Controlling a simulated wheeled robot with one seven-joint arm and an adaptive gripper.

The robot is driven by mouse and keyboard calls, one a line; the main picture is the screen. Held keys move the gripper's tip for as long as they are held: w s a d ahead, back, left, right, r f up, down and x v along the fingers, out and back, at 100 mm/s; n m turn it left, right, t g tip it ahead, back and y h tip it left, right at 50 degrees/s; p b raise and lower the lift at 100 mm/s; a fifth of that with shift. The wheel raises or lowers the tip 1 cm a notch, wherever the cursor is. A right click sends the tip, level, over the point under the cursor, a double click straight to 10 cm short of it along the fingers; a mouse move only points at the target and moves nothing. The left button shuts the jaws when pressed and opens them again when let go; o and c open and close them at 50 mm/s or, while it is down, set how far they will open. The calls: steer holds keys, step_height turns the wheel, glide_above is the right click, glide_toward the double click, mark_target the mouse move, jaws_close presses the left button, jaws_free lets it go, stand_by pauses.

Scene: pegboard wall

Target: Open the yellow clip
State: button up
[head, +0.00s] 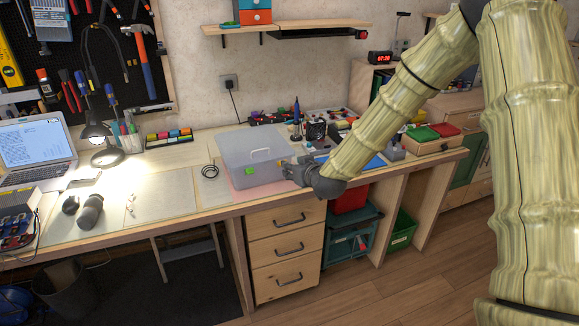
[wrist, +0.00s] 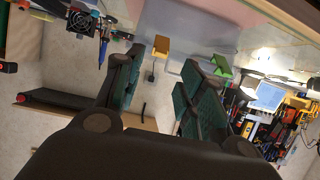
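A translucent grey box (head: 248,150) with a pale handle on its lid stands on the workbench. The small yellow clip (head: 281,163) is at its right side, partly hidden by my gripper (head: 289,172). In the wrist view the yellow clip (wrist: 162,46) appears between the two fingertips of my gripper (wrist: 162,58). The fingers are apart and nothing is held. The clip seems a little beyond the tips; I cannot tell any contact. A green clip (head: 250,171) is on the box's front, and it also shows in the wrist view (wrist: 222,66).
A lit lamp (head: 98,133) and a laptop (head: 38,150) stand on the left of the bench. Small electronics and a wooden tray (head: 432,145) are to the right. A shelf (head: 290,25) hangs above.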

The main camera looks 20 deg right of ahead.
steer(key=shift+v, duration=2.7)
steer(key=shift+w, duration=0.1)
